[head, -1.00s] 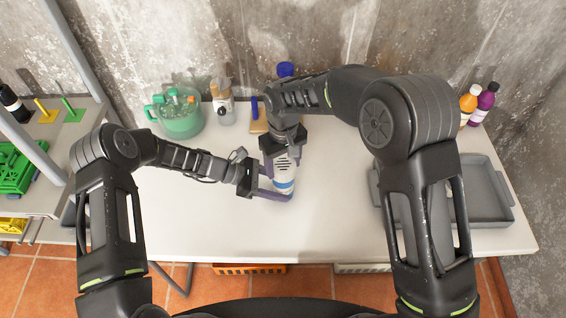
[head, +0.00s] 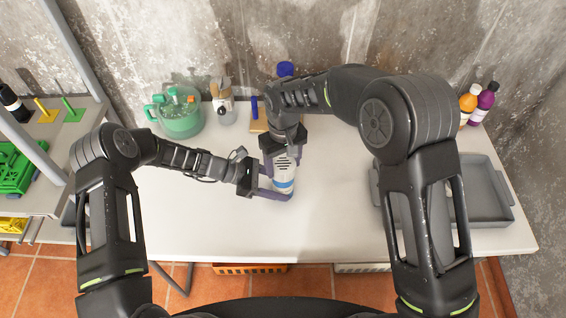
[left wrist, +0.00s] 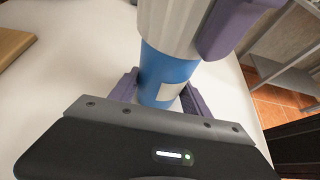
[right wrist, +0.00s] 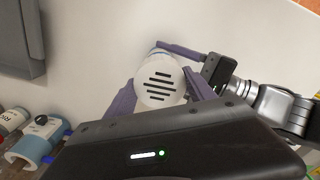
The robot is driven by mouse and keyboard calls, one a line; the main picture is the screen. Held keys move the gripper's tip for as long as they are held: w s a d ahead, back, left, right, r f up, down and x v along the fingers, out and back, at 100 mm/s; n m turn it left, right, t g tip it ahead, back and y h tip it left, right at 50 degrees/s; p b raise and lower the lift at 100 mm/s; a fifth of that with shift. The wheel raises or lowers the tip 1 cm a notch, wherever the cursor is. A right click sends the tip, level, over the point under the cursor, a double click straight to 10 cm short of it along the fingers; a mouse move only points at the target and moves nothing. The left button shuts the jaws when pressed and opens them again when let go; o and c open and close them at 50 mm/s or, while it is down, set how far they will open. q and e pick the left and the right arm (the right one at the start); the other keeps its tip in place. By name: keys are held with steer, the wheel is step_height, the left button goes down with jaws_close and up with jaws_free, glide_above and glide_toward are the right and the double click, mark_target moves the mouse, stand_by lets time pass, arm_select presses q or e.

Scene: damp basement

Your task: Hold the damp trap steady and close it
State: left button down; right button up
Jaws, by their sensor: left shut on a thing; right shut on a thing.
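My left gripper (head: 277,193) is shut on the body, low down from the left. My right gripper (head: 283,160) is shut on the lid from above, its fingers on either side.
The table's front is clear.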

steer(key=m, duration=0.6)
steer(key=shift+r+m, duration=0.1)
steer(key=shift+m, duration=0.2)
arm_select(q)
steer(key=shift+a, duration=0.1)
arm_select(e)
steer(key=m, duration=0.6)
steer(key=shift+m, duration=0.4)
steer(key=o, duration=1.1)
steer(key=shift+c, duration=0.2)
